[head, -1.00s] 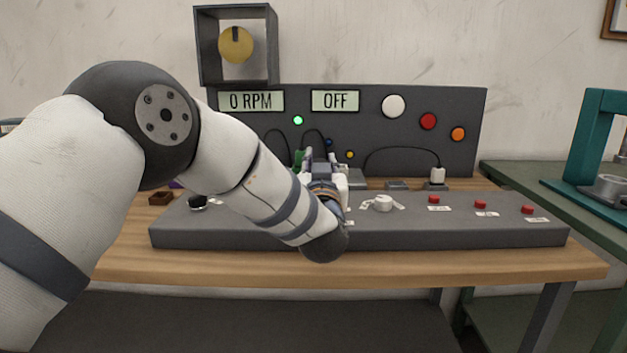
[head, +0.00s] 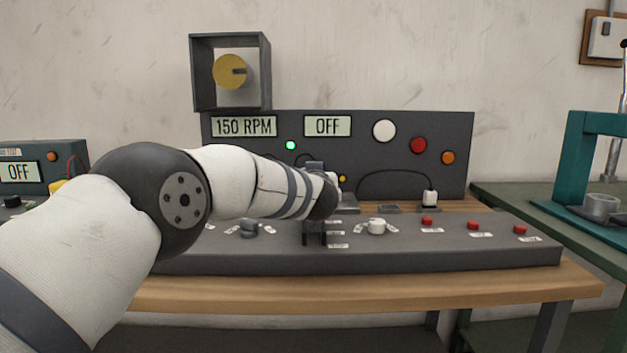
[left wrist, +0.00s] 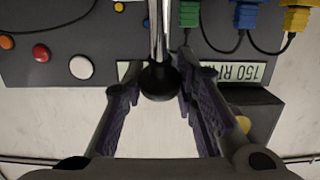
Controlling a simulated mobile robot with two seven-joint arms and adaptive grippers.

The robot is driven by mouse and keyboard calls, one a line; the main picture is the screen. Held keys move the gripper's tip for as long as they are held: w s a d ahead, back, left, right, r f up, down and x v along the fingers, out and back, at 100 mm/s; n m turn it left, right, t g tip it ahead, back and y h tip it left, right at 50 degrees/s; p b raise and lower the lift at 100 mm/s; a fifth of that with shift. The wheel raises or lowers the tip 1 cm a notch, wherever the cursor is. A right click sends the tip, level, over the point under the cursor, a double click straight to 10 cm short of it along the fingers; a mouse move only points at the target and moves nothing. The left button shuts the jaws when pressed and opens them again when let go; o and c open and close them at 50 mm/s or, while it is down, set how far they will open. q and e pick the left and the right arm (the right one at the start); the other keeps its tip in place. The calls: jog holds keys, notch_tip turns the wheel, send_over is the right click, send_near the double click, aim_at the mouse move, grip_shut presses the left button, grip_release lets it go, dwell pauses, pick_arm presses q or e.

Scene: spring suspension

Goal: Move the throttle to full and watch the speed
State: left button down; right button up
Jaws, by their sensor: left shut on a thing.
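The throttle is a lever with a metal rod and a round black knob (left wrist: 161,84), seen in the left wrist view. My left gripper (left wrist: 158,74) is shut on this knob, with a purple-grey finger on each side. In the head view my wrist hides the gripper and knob; a dark bracket (head: 314,236) on the console shows below the wrist. The speed display (head: 244,126) reads 150 RPM and shows upside down in the left wrist view (left wrist: 250,72). A second display (head: 327,126) reads OFF. The yellow disc (head: 229,71) has its dark mark pointing right. My right gripper is not in view.
The grey console (head: 440,256) carries a white knob (head: 376,226), a dark knob (head: 249,229) and several red buttons (head: 427,220). A green lamp (head: 291,145) is lit on the upright panel. A teal press frame (head: 580,165) stands on the right bench.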

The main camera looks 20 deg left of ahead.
pick_arm(q)
jog(key=shift+w+f, duration=0.25)
jog(key=shift+f, duration=0.25)
jog(key=c, duration=1.3)
grip_release()
jog(key=shift+w+a, duration=0.1)
jog(key=shift+r, duration=0.1)
jog(key=shift+s+r, duration=0.1)
jog(key=shift+s, duration=0.2)
jog(key=v, duration=1.1)
jog(key=shift+s, duration=0.2)
